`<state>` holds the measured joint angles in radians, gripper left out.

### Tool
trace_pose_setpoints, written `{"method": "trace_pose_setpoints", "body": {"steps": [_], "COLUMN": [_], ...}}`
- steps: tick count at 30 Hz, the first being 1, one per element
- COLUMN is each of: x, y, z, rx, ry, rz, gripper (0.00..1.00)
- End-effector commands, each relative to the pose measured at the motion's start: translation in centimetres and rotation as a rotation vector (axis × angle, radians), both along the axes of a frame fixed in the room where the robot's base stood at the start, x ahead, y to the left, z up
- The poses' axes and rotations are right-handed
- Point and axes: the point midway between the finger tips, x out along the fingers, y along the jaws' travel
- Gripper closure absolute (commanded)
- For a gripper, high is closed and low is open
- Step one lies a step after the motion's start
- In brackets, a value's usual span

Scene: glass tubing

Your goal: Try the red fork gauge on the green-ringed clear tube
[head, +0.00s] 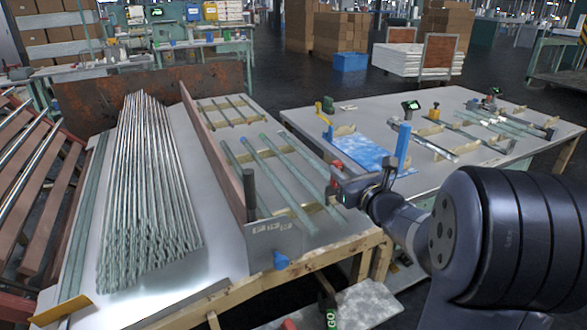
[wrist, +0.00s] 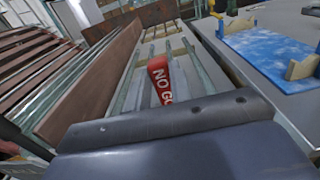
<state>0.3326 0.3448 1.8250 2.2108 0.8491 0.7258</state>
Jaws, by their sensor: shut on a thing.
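My gripper (head: 339,186) is at the near right end of the tube rack, above the gap between the two tables. In the wrist view the red fork gauge (wrist: 159,80) stands out beyond my gripper's dark body, with "NO GO" in white letters; the gripper is shut on it. Its fork end is not clear to see. Several pale green tubes (head: 277,177) lie side by side on the rack, and they also show around the gauge in the wrist view. I cannot make out a green ring on any of them. No tube visibly touches the gauge.
A brown upright board (head: 211,147) divides the rack from a big bundle of glass tubes (head: 146,185). The right table holds a blue mat (head: 359,151), yellow supports and small displays. A green "GO" gauge (head: 329,312) is low at the front.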

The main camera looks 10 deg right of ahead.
Motion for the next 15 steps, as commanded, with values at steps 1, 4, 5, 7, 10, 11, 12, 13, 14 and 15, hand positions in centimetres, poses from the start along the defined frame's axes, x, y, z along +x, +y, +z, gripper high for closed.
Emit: {"method": "trace_pose_setpoints", "body": {"steps": [1, 4, 5, 7, 10, 11, 12, 13, 14, 15], "x": [0.0, 0.0, 0.0, 0.0, 0.0, 0.0, 0.0, 0.0, 0.0, 0.0], "y": [0.0, 0.0, 0.0, 0.0, 0.0, 0.0, 0.0, 0.0, 0.0, 0.0], "z": [0.4, 0.8, 1.0, 1.3, 1.7, 1.8, 1.9, 2.1, 2.2, 2.4], "rx": [-0.001, -0.001, -0.001, -0.002, -0.002, -0.001, -0.001, -0.001, -0.001, -0.001], "ry": [-0.001, -0.001, -0.001, -0.002, -0.002, -0.003, -0.003, -0.003, -0.003, -0.003], "rz": [0.000, 0.000, 0.000, 0.000, 0.000, 0.001, 0.001, 0.001, 0.001, 0.001], "gripper": [1.00, 1.00, 1.00, 1.00, 1.00, 1.00, 1.00, 1.00, 1.00, 1.00]}}
